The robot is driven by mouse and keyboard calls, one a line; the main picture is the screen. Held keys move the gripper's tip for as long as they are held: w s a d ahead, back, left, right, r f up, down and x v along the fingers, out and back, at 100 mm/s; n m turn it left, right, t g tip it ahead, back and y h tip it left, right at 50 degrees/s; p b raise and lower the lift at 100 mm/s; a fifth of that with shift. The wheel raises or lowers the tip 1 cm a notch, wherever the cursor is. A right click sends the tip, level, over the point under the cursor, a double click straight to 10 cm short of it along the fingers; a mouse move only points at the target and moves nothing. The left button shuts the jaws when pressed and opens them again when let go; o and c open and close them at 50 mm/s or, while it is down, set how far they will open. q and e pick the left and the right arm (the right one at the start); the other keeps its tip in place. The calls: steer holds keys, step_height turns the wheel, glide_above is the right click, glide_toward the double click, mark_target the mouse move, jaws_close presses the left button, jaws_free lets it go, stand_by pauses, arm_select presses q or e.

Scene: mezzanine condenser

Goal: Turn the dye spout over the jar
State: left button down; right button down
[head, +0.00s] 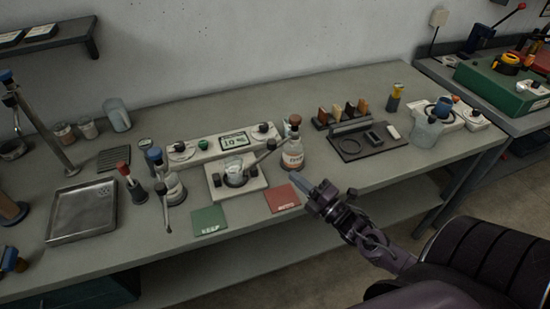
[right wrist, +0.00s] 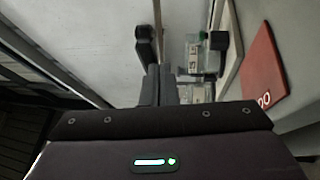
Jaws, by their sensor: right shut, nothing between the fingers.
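The dye bottle (head: 292,155), with an orange-and-white label and a brown cap, stands at the middle of the bench. A dark spout arm (head: 264,153) with a knob slants down left from beside it towards a small clear jar (head: 235,176). The jar sits on a pale square base (head: 258,181); whether the spout tip is exactly over it I cannot tell. My right gripper (head: 301,182) is shut and empty, in front of the bottle, near the red card. Its closed fingers also show in the right wrist view (right wrist: 160,85). My left gripper is not in view.
A red card (head: 281,198) and a green card (head: 209,221) lie at the front edge. A pale panel with a display (head: 233,141) stands behind the jar. Bare bench lies along the back.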

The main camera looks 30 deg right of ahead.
mark_target(269, 154)
steer(key=p+x, duration=0.2)
steer(key=x, duration=0.4)
steer(key=shift+w+r, duration=0.1)
steer(key=shift+r, duration=0.1)
steer(key=shift+w+a, duration=0.25)
steer(key=shift+w, duration=0.5)
